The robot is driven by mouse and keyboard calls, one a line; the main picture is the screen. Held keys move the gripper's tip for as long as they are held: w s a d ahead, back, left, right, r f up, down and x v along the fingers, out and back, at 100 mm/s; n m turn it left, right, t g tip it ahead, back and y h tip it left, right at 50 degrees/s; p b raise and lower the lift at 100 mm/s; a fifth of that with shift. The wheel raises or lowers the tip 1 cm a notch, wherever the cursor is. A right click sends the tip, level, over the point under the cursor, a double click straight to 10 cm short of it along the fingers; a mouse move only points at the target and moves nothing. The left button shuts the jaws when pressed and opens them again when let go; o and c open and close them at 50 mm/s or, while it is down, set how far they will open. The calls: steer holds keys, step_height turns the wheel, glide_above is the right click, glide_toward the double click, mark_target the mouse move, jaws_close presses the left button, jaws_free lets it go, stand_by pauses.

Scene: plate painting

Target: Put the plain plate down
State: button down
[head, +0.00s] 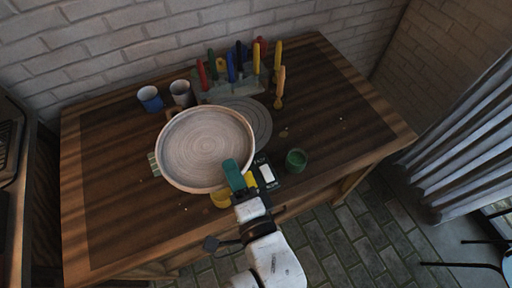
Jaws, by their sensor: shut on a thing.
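The plain plate (205,145) is round, pale and pinkish grey, with a raised rim and faint rings. It shows in the head view over the middle of the table. My gripper (238,178) is shut on the plate's near right edge, with a teal part lying over the rim. The plate looks held above the table, but its height is hard to tell. A grey ringed disc (258,122) lies behind it, partly hidden by the plate.
The wooden table (110,205) is bare at left and right. A rack (222,92) with several coloured tools, a blue cup (150,98) and a whitish cup (181,93) stand at the back. A green pot (296,160) and a yellow pot (220,199) are near the gripper.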

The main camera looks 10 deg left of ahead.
steer(key=w+d+f, duration=0.3)
steer(key=w, duration=0.3)
steer(key=b, duration=0.3)
glide_above(266, 168)
steer(key=f, duration=0.5)
steer(key=shift+s+a, duration=0.25)
steer(key=shift+s, duration=0.05)
steer(key=shift+w+f, duration=0.15)
steer(key=shift+f, duration=0.05)
steer(key=shift+w+d+f+b, duration=0.15)
steer(key=shift+f+b, duration=0.25)
steer(key=shift+f, duration=0.5)
steer(key=shift+w+d+f+b, duration=0.1)
steer(key=shift+f+b, duration=0.25)
steer(key=shift+f, duration=0.5)
steer(key=shift+f, duration=0.1)
steer(key=shift+f, duration=0.1)
steer(key=c, duration=1.2)
jaws_free()
